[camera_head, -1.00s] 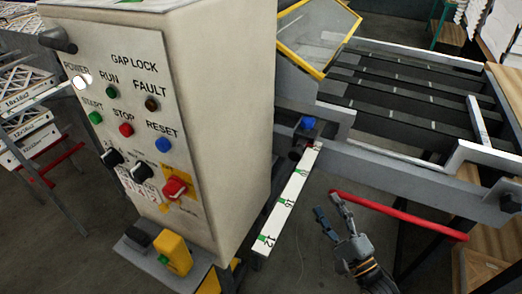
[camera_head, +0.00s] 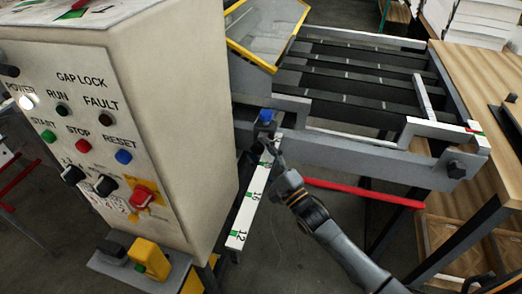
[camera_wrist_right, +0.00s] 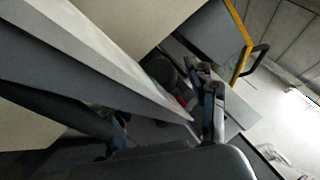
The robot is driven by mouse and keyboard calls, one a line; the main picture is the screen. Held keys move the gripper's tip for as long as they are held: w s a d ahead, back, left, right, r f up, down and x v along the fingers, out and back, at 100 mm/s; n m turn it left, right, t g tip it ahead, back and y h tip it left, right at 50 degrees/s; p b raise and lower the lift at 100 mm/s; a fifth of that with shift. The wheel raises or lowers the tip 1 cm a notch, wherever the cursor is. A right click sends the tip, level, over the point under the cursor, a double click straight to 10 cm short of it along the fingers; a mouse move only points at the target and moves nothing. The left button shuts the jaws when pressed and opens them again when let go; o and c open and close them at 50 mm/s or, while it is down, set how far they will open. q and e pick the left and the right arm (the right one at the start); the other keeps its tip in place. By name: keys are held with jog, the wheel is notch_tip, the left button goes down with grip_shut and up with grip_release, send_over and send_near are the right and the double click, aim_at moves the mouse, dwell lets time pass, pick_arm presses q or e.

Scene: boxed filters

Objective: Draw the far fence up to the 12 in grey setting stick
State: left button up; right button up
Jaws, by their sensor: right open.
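My right gripper (camera_head: 274,152) is open at the far end of a white scale bar (camera_head: 246,214) with green marks, 12 and 16 readable. A blue knob (camera_head: 265,116) on a dark clamp sits just beyond its fingers; contact is unclear. In the right wrist view a pale grey bar (camera_wrist_right: 110,75) crosses close to the open fingers. On the machine bed a white-edged fence (camera_head: 443,124) stands at the right, and a pale rail (camera_head: 365,38) runs along the far side. I cannot tell for sure which is the far fence. I cannot make out a 12 in setting stick. My left gripper is out of view.
The beige control cabinet (camera_head: 190,120) stands close left of the scale bar. A yellow-framed guard (camera_head: 268,35) rises behind the knob. A red bar (camera_head: 365,193) runs below the bed's front rail. A wooden bench (camera_head: 470,75) is at the right.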

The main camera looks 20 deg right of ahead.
aim_at(248, 199)
jog(key=shift+w, duration=0.1)
grip_shut()
jog(key=shift+a, duration=0.1)
jog(key=s+a+p, duration=0.1)
jog(key=s+a, duration=0.1)
jog(key=s, duration=0.2)
jog(key=s+a+p, duration=0.1)
jog(key=s+a, duration=0.2)
jog(key=s+a+p, duration=0.2)
jog(key=s, duration=0.2)
jog(key=shift+s+a, duration=0.35)
jog(key=s+a, duration=0.9)
jog(key=s, duration=0.5)
jog(key=shift+a+f+p, duration=0.15)
jog(key=shift+a+p, duration=0.05)
jog(key=shift+p, duration=0.1)
